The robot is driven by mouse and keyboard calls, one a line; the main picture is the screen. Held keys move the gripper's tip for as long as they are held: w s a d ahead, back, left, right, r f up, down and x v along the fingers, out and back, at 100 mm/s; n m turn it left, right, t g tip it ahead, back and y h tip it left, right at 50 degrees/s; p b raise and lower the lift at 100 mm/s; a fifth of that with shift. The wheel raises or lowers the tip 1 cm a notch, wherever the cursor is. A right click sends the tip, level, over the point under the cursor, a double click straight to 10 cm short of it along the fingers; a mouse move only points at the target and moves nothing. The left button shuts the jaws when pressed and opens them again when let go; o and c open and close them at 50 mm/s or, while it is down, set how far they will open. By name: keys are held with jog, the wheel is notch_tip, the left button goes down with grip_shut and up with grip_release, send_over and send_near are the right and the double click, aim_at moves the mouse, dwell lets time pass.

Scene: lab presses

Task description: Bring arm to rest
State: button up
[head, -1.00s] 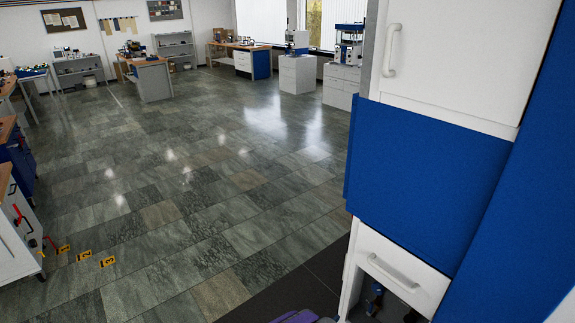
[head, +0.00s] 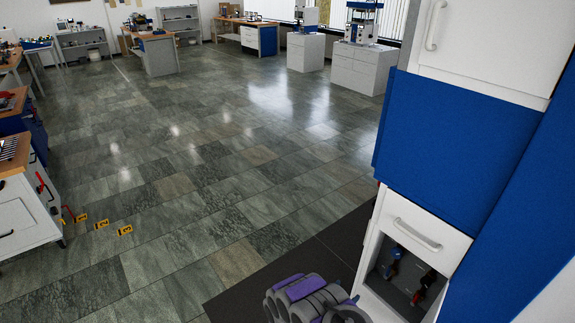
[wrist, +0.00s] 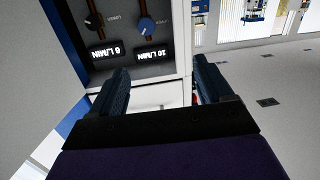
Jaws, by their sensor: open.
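My gripper (wrist: 160,92) shows in the wrist view with its two dark blue fingers spread apart and nothing between them. Beyond the fingers is a panel (wrist: 135,65) with two knobs, a dark one (wrist: 94,22) and a blue one (wrist: 147,25), above labels that seem to read 6 L/MIN and 10 L/MIN. The fingertips look close to the panel's lower edge; I cannot tell whether they touch it. In the head view, part of my arm (head: 305,298) in grey and purple shows at the bottom centre. The gripper itself cannot be made out there.
A tall white and blue cabinet (head: 450,150) stands close on the right, with an open recess (head: 405,275) holding blue and red parts. A white workbench (head: 25,205) is at left, near yellow floor markers (head: 102,224).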

jog(key=w+a+r+n+g+y, duration=0.1)
jog(key=w+a+r+g+y, duration=0.15)
jog(key=w+r+y, duration=0.65)
jog(key=s+a+r+n+g+y, duration=0.1)
jog(key=s+a+r, duration=0.15)
jog(key=r, duration=0.65)
jog(key=s+a+r+n+g+y, duration=0.15)
jog(key=s+r, duration=0.25)
jog(key=r, duration=0.4)
jog(key=s+a+r+n+g+y, duration=0.15)
jog(key=s+r, duration=0.35)
jog(key=s, duration=0.5)
jog(key=s+a+r+n+g, duration=0.1)
jog(key=s+r+g, duration=0.2)
jog(key=s+r, duration=0.5)
jog(key=s+d+r+n+g, duration=0.1)
jog(key=s+g, duration=0.1)
jog(key=s, duration=1.1)
jog(key=s+d+r+n+g, duration=0.1)
jog(key=s+d+g, duration=0.1)
jog(key=s, duration=1.1)
jog(key=shift+s+d+r+n+h, duration=0.25)
jog(key=shift+r+n+h, duration=0.05)
jog(key=shift+r+n, duration=0.1)
